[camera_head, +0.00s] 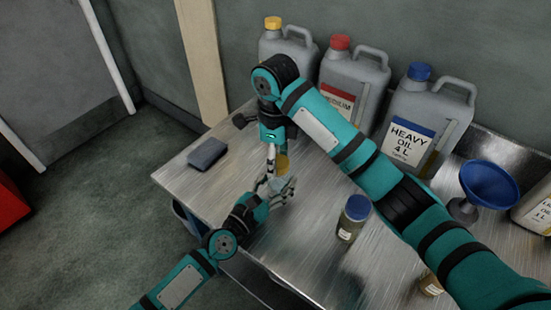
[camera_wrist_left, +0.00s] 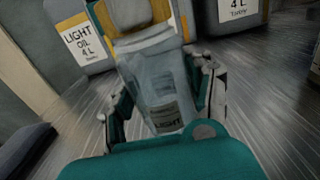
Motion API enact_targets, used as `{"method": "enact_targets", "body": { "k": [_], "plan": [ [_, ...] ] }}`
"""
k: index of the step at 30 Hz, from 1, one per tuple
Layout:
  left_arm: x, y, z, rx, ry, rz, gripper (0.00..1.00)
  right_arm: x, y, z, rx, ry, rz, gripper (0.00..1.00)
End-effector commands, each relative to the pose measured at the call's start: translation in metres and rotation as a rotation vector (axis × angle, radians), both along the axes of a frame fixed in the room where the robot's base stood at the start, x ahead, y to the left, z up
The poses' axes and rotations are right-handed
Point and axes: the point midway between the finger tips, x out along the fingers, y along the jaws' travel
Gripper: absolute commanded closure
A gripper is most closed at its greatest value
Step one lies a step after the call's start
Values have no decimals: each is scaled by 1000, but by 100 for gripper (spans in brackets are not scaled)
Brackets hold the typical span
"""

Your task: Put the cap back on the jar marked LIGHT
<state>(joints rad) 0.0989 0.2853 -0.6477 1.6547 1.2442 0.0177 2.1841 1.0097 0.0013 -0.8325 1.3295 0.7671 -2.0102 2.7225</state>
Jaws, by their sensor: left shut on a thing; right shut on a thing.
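The jar marked LIGHT (camera_wrist_left: 155,92) is a grey, see-through jar, upright and slightly tilted in the left wrist view. My left gripper (camera_head: 277,187) is shut around its sides, with a finger on each side in the left wrist view (camera_wrist_left: 163,105). The yellow cap (camera_wrist_left: 150,41) is at the jar's mouth; its edge also shows in the head view (camera_head: 282,163). My right gripper (camera_head: 271,157) points down and is shut on the cap from above. Cap and jar look in contact, but I cannot tell whether the cap is seated. The grippers hide most of the jar in the head view.
A blue-capped jar (camera_head: 353,218) stands right on the metal table (camera_head: 310,200). Yellow-capped (camera_head: 273,38), red-capped (camera_head: 345,78) and blue-capped (camera_head: 415,115) jugs line the wall. A blue funnel (camera_head: 489,183) stands at the right. A dark block (camera_head: 207,154) lies left.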

Motion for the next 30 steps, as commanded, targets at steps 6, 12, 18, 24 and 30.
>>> {"method": "enact_targets", "body": {
  "k": [6, 12, 18, 24, 30],
  "plan": [
    [-1, 0, -1, 2, 2, -1, 100, 1, -1, 1, -1, -3, -46, 66],
    [-1, 0, -1, 2, 2, 0, 100, 1, -1, 1, -1, -3, -43, 46],
    [-1, 0, -1, 2, 2, 0, 100, 1, -1, 0, -1, -2, -41, 32],
    [0, 0, -1, 1, 2, 0, 100, 1, 0, 3, -1, -3, -40, 32],
    [0, 0, -1, 1, 2, 0, 100, 2, -1, 29, -2, -7, -40, 32]
  ]
}}
